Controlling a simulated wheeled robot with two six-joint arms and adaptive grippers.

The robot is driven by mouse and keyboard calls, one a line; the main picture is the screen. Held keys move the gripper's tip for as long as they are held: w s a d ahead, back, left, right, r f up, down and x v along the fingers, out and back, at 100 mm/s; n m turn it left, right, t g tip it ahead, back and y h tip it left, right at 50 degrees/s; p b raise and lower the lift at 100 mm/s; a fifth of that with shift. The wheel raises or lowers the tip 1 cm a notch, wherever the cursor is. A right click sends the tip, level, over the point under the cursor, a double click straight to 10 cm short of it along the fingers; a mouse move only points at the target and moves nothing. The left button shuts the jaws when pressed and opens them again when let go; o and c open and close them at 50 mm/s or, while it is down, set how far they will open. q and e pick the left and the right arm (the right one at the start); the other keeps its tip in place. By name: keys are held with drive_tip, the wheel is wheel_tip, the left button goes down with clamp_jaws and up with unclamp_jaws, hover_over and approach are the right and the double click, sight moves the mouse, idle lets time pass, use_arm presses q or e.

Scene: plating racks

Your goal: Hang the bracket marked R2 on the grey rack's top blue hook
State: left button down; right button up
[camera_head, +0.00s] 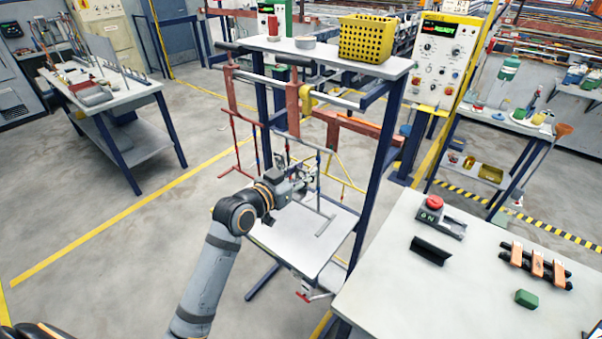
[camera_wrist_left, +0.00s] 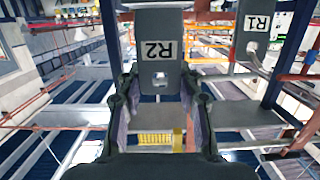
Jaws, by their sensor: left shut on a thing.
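My left gripper (camera_head: 304,182) is in front of the grey rack (camera_head: 326,222), a thin frame hanging under the tall blue stand. In the left wrist view, the left gripper (camera_wrist_left: 160,115) is shut on the bracket marked R2 (camera_wrist_left: 160,48), a dark grey plate with a white label and a small hole. The label reads upside down. A second dark plate marked R1 (camera_wrist_left: 257,42) is at the right of that view, apart from R2. Hook colours and the contact between R2 and the rack are too small to tell. My right gripper is not in view.
A red rack (camera_head: 240,150) and a yellow rack (camera_head: 348,178) hang near the grey one. A white shelf (camera_head: 300,238) is below. The stand's top holds a yellow basket (camera_head: 367,38). A white table (camera_head: 400,292) at right carries a black angle piece (camera_head: 430,250) and a green block (camera_head: 526,298).

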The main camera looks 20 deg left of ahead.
sight(310, 169)
use_arm(q)
drive_tip(key=shift+w, duration=0.2)
drive_tip(key=shift+w, duration=0.15)
idle(0.3)
drive_tip(key=shift+w+d, duration=0.35)
drive_tip(key=shift+w, duration=0.3)
drive_tip(key=shift+f, duration=0.1)
drive_tip(key=shift+w+d+f+b, duration=0.2)
drive_tip(key=shift+w+f+b, duration=0.15)
drive_tip(key=shift+w, duration=0.2)
drive_tip(key=shift+r, duration=0.1)
drive_tip(key=shift+w+f, duration=0.15)
drive_tip(key=shift+f, duration=0.1)
idle(0.5)
